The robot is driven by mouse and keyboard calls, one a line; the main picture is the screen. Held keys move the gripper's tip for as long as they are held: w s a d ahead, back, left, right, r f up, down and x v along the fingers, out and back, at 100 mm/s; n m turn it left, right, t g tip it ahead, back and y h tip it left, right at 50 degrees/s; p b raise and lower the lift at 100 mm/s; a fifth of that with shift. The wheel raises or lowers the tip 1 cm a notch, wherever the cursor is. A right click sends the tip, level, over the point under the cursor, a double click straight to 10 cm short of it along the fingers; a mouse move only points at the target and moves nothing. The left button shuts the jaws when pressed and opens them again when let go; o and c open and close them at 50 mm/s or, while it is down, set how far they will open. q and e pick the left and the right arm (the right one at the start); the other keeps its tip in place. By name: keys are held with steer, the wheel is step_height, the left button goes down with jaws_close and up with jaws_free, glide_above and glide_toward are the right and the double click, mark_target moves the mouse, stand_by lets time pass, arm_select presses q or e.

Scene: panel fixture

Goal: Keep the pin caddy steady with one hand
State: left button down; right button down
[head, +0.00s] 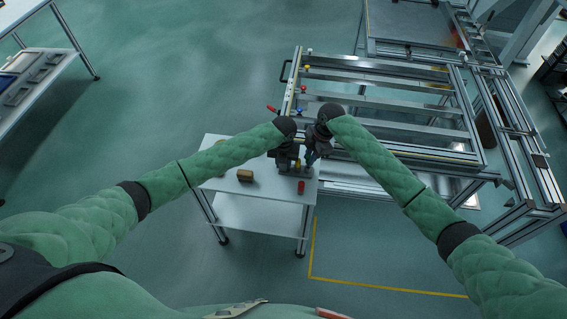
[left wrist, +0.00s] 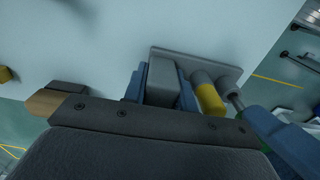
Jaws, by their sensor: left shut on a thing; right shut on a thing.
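The grey pin caddy (head: 291,173) stands on a small white table, mostly hidden under my two hands. In the left wrist view its flat grey plate (left wrist: 222,69) shows, with a grey upright block (left wrist: 160,82) between the blue fingers of my left gripper (left wrist: 160,90). My left gripper (head: 284,166) is shut on that block. A yellow pin (left wrist: 208,96) stands in the caddy beside it. My right gripper (head: 311,160) is shut at the caddy's right side; a thin grey shaft (left wrist: 235,98) shows by its blue finger, but what it holds is unclear.
The white table (head: 225,186) carries a brown block (head: 245,175) left of the caddy and a red pin (head: 301,187) near the front edge. Behind stands an aluminium frame fixture (head: 390,108) with small coloured pins along its left side. The table's left part is mostly clear.

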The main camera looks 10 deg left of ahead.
steer(key=shift+r, duration=0.5)
stand_by(0.4)
steer(key=shift+r, duration=2.45)
steer(key=shift+r, duration=0.15)
step_height(320, 180, up, 7)
steer(key=shift+r, duration=0.1)
arm_select(q)
steer(key=c, duration=1)
jaws_free()
steer(key=shift+c, duration=0.2)
